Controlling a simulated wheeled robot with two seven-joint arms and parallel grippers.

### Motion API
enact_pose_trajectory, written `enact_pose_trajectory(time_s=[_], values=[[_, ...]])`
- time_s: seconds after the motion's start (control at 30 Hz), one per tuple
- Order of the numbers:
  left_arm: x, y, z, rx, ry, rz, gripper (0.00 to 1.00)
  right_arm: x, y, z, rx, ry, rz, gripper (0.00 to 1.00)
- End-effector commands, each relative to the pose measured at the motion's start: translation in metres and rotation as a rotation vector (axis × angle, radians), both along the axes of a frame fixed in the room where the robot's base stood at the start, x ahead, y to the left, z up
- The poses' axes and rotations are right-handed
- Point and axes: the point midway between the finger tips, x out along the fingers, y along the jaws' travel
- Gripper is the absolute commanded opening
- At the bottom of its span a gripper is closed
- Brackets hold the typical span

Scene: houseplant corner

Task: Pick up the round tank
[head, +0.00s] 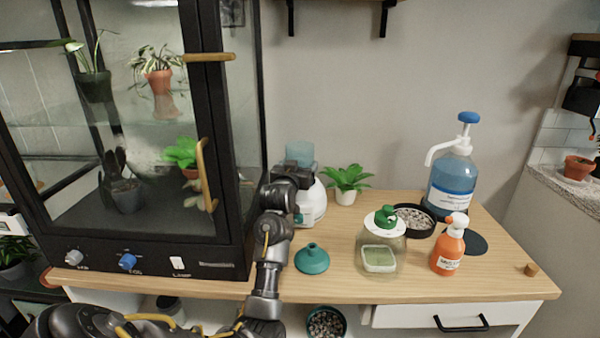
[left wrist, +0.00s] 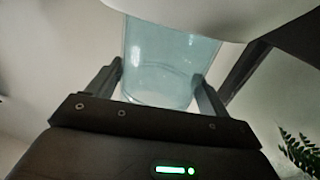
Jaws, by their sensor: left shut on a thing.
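The round tank (head: 299,152) is a translucent pale blue cylinder. In the head view it shows above the white rounded appliance (head: 316,203) at the back of the wooden bench, partly behind my left gripper (head: 298,170). In the left wrist view the tank (left wrist: 165,65) sits between the two fingers of my left gripper (left wrist: 157,73), which is shut on it. The white body lies close against the tank there. I cannot tell whether the tank is seated or slightly raised. My right gripper is not in view.
A glass cabinet (head: 225,235) with plants stands close left of my arm. A green plant (head: 346,179), teal funnel (head: 312,259), glass jar (head: 380,245), orange spray bottle (head: 448,246) and blue pump bottle (head: 453,180) stand on the bench (head: 420,287).

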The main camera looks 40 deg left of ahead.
Motion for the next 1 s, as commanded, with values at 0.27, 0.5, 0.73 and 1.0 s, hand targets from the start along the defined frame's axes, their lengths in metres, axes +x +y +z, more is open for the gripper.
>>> enact_pose_trajectory(time_s=[0.27, 0.5, 0.73, 1.0], values=[[0.0, 0.0, 0.008, 0.001, -0.002, 0.0, 0.49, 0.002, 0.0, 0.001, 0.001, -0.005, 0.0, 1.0], [0.0, 0.0, 0.045, 0.003, -0.005, 0.001, 0.49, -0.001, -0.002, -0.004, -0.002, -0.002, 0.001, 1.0], [0.0, 0.0, 0.105, 0.003, -0.005, 0.001, 0.49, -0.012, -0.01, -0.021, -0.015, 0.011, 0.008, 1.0], [0.0, 0.001, 0.161, 0.003, -0.003, 0.001, 0.49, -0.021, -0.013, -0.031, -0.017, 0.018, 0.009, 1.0]])
